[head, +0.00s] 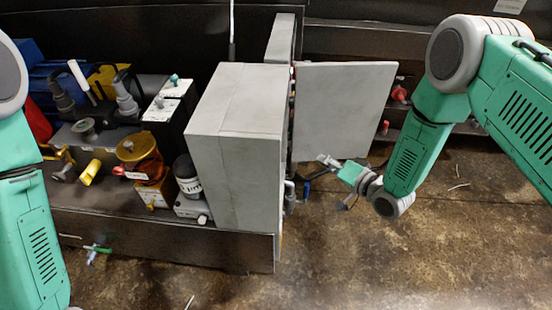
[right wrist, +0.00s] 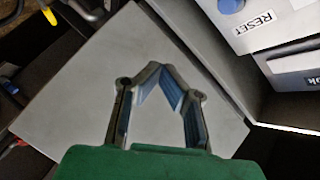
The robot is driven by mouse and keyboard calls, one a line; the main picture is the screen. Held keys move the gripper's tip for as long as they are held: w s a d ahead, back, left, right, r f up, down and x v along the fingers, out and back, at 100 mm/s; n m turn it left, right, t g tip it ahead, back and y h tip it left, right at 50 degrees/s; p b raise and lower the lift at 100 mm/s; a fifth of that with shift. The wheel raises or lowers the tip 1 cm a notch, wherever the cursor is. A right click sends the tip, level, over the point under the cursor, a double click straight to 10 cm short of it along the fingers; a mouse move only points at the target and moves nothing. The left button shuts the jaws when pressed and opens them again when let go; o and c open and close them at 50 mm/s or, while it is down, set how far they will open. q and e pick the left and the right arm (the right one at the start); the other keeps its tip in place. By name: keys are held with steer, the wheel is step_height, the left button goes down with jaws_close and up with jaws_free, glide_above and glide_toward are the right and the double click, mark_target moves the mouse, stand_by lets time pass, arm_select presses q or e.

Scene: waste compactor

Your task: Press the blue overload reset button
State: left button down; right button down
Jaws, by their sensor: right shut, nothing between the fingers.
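The blue reset button (right wrist: 230,5) shows at the top edge of the right wrist view, partly cut off. It sits on a light grey panel (right wrist: 262,38) above a label reading RESET (right wrist: 254,22). My right gripper (right wrist: 160,75) is shut and empty, with its fingertips below and left of the button in that view, apart from it. In the head view my right gripper (head: 318,170) is at the right side of the grey cabinet (head: 235,140), by the lower edge of its open door (head: 345,110). The button is hidden in the head view. My left gripper is out of view.
The open door stands behind my right gripper. A second dark-fronted panel (right wrist: 295,72) lies below the button's panel in the wrist view. Valves, a yellow-orange fitting (head: 140,150) and other gear crowd the bench on the left. The floor (head: 400,255) at front right is mostly clear.

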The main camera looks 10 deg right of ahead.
steer(key=w+a+b, duration=0.1)
steer(key=w+a, duration=0.1)
steer(key=a, duration=0.7)
steer(key=shift+w+a+r, duration=0.15)
steer(key=shift+w+a, duration=0.05)
steer(key=shift+a, duration=0.15)
steer(key=shift+d, duration=0.25)
steer(key=shift+a, duration=0.2)
stand_by(0.4)
steer(key=shift+d, duration=0.1)
stand_by(0.3)
steer(key=shift+w+a, duration=0.1)
steer(key=shift+a, duration=0.35)
